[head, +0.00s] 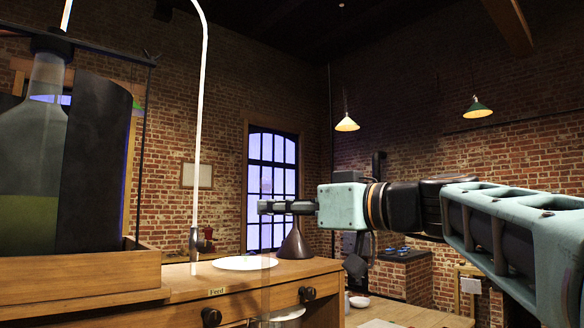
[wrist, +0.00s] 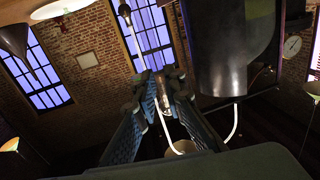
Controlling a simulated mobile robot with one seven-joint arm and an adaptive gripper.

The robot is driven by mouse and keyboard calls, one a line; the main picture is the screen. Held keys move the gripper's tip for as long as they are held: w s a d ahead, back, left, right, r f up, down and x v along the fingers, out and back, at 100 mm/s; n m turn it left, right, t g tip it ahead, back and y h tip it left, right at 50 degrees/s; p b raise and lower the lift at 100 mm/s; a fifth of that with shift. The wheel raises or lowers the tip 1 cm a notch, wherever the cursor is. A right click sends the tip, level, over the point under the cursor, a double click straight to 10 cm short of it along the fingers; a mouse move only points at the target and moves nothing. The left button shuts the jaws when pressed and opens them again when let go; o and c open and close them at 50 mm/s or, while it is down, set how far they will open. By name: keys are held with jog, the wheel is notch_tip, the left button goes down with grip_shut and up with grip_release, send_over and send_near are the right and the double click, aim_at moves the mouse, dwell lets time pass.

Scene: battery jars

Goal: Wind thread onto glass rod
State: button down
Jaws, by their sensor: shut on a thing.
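My gripper (head: 268,206) is held out level above the wooden cabinet's front edge. It is shut on a thin, clear upright strip that looks like the glass rod (head: 265,285), which shows faintly above and below the fingers. In the wrist view my gripper (wrist: 167,78) has its fingers close together around a pale, narrow piece (wrist: 163,92), partly hidden by them. I cannot make out any thread for certain.
The wooden cabinet (head: 180,283) has a "Feed" label, drawer knobs and a white plate (head: 235,264) on top. A dark funnel-shaped object (head: 294,245) stands right of the plate, close below my gripper. A large glass jar (head: 28,185) with greenish liquid stands at the left.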

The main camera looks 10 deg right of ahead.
jog(key=s+a+b+v, duration=0.2)
jog(key=b+v, duration=0.2)
jog(key=v, duration=1.1)
jog(key=shift+s+r+b, duration=0.25)
jog(key=shift+r+b, duration=0.1)
jog(key=shift+b, duration=0.05)
jog(key=shift+a+f, duration=0.1)
